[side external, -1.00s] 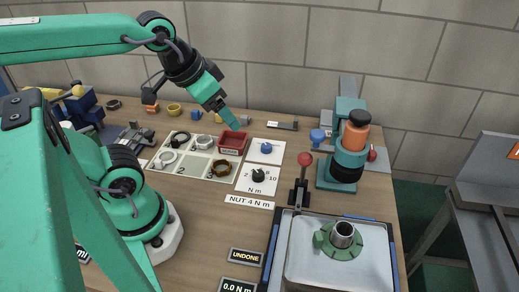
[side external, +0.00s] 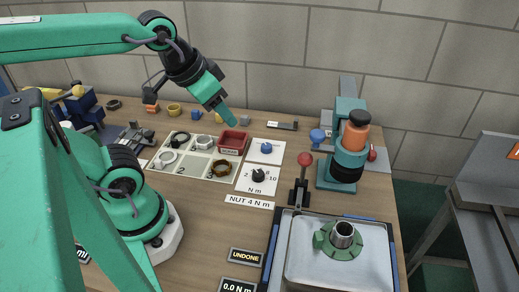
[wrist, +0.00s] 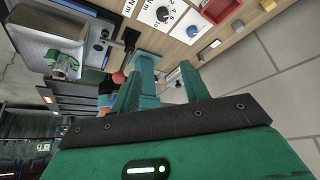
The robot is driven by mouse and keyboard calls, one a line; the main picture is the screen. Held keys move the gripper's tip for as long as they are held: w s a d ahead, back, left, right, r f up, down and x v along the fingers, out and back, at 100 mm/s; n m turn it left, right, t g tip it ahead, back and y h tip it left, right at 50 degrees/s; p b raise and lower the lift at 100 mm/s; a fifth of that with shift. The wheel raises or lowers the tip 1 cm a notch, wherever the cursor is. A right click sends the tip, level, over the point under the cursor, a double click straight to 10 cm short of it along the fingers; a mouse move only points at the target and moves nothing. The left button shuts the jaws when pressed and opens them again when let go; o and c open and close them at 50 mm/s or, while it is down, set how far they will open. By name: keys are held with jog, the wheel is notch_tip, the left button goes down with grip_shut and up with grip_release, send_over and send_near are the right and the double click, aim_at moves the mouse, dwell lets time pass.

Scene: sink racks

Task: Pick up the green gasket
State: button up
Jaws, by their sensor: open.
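I cannot pick out a separate green gasket for certain. A green flanged part (side external: 341,240) with a metal sleeve stands in the metal tray at the right; it also shows in the wrist view (wrist: 64,64). The parts sheet (side external: 190,173) holds a black ring (side external: 180,138), two grey rings (side external: 204,142) and a brown ring (side external: 221,168), none clearly green. My gripper (side external: 228,117) is open and raised above the back of the table, near the red bin (side external: 232,142). In the wrist view its fingers (wrist: 160,82) stand apart with nothing held between them.
A red-knobbed lever (side external: 304,160) rises behind the metal tray (side external: 300,262). Two dial cards (side external: 258,178) lie mid-table. Bare wood shows left of the tray.

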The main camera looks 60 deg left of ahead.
jog(key=d, duration=0.1)
jog(key=m+g, duration=0.5)
jog(key=g, duration=0.1)
send_over(317, 235)
notch_tip(317, 235, down, 6)
jog(key=shift+d+f, duration=0.1)
jog(key=shift+f, duration=1.3)
jog(key=shift+f, duration=2.6)
